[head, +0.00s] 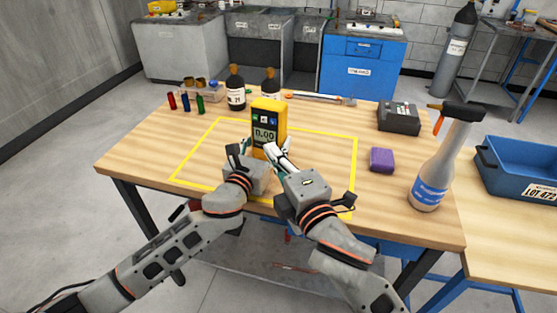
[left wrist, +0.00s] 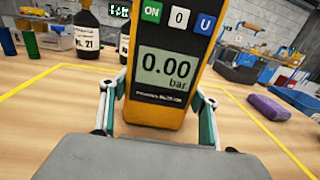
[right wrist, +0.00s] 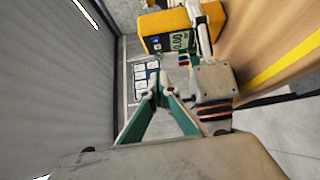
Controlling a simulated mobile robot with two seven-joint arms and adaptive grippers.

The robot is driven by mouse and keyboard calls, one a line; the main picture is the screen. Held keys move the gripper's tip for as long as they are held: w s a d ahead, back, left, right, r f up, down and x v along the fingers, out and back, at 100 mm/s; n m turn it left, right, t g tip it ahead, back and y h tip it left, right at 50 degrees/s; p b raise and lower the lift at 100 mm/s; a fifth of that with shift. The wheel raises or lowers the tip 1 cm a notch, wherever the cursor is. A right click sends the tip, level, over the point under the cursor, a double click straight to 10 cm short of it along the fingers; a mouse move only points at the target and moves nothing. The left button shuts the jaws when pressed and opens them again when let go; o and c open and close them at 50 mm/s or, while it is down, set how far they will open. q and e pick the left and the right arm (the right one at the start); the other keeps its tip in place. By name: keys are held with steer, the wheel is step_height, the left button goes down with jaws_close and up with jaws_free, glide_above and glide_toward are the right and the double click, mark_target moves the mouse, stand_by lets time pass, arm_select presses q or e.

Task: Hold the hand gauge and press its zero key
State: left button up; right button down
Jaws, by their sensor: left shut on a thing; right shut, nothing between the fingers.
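The hand gauge (head: 266,122) is yellow and upright inside the yellow outline, its face toward me. It fills the upper middle of the left wrist view (left wrist: 162,112); the display reads 0.00 bar. The zero key (left wrist: 179,18) is white, between a green ON key and a blue U key. My left gripper (left wrist: 157,98) is shut on the gauge's lower sides. I cannot tell whether the gauge touches the table. My right gripper (head: 273,150) is shut and empty, close in front of the gauge's lower right. Its fingertips (right wrist: 155,82) are apart from the gauge (right wrist: 172,30) in the right wrist view.
Two dark bottles (head: 236,88) and small coloured cylinders (head: 186,103) stand behind left. A purple block (head: 381,160), a grey box (head: 399,118) and a spray bottle (head: 431,175) stand to the right. The table inside the yellow outline (head: 355,165) is otherwise clear.

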arm_select(q)
steer(key=shift+f, duration=0.3)
arm_select(e)
steer(key=shift+v, duration=1.35)
arm_select(q)
steer(key=o, duration=1.6)
steer(key=shift+c, duration=0.2)
steer(key=shift+r, duration=0.15)
arm_select(e)
steer(key=shift+w, duration=0.1)
